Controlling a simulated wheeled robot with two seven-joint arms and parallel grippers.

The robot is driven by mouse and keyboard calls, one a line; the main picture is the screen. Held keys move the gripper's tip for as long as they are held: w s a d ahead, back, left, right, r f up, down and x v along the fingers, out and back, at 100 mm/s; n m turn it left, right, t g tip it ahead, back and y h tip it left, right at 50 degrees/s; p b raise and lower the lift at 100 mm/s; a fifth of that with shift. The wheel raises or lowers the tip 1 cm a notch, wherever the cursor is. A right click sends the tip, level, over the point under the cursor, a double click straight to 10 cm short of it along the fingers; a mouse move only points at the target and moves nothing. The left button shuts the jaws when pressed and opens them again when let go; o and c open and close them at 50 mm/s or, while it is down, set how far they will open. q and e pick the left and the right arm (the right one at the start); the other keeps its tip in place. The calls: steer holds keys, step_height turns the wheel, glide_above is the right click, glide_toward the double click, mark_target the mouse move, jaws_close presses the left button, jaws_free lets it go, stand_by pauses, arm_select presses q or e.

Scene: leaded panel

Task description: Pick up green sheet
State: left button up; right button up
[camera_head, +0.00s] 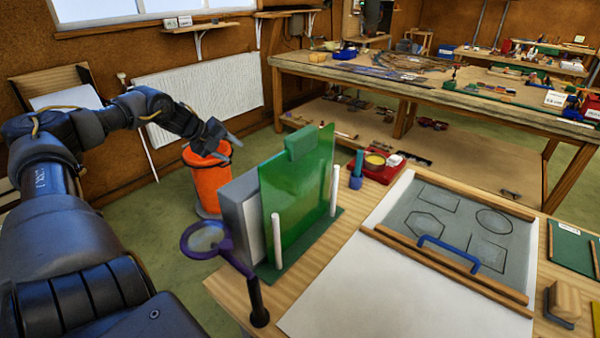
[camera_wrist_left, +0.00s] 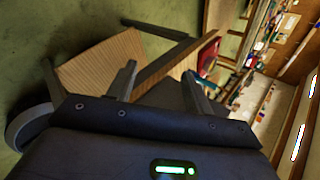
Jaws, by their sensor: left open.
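The green sheet (camera_head: 298,200) stands upright on edge near the left end of the wooden table in the head view. A darker green block (camera_head: 302,143) sits at its top edge. Two white posts (camera_head: 276,240) rise beside it from a green base (camera_head: 290,262). My left gripper (camera_head: 230,148) is open and empty, to the left of the sheet's top and apart from it, over the orange bucket. Its two fingers (camera_wrist_left: 160,85) show spread in the left wrist view, with nothing clear between them. I cannot make out the green sheet there. My right gripper is out of view.
A purple-rimmed magnifier (camera_head: 205,240) and a grey panel (camera_head: 240,215) stand left of the sheet. The orange bucket (camera_head: 207,183) is behind. A red tray (camera_head: 377,170) and the pattern board (camera_head: 450,222) with wooden strips lie to the right. White paper (camera_head: 370,295) covers the front.

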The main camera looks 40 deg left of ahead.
arm_select(q)
steer(key=w+d+r+m+g+p, duration=0.25)
steer(key=d+r+m, duration=0.35)
steer(key=d+r, duration=0.75)
step_height(320, 180, up, 9)
steer(key=m+g+y+p, duration=0.2)
steer(key=m+g, duration=0.3)
steer(key=m, duration=0.1)
glide_above(302, 144)
steer(key=a, duration=0.2)
steer(key=shift+w+d+r+t, duration=0.2)
steer(key=shift+w+t, duration=0.05)
steer(key=shift+w, duration=0.15)
steer(key=shift+s+d+m, duration=0.2)
steer(key=shift+d+m, duration=0.1)
steer(key=f, duration=0.5)
steer(key=shift+w+a+f+p, duration=0.15)
steer(key=shift+w+f+p, duration=0.1)
steer(key=shift+w+p, duration=0.15)
steer(key=shift+f+p, duration=0.25)
steer(key=shift+p, duration=0.15)
steer(key=f, duration=0.1)
steer(key=f+p, duration=0.2)
steer(key=f, duration=0.1)
steer(key=shift+w+a+f, duration=0.1)
steer(key=shift+w+a, duration=0.05)
steer(key=shift+w, duration=0.15)
steer(key=shift+f, duration=0.25)
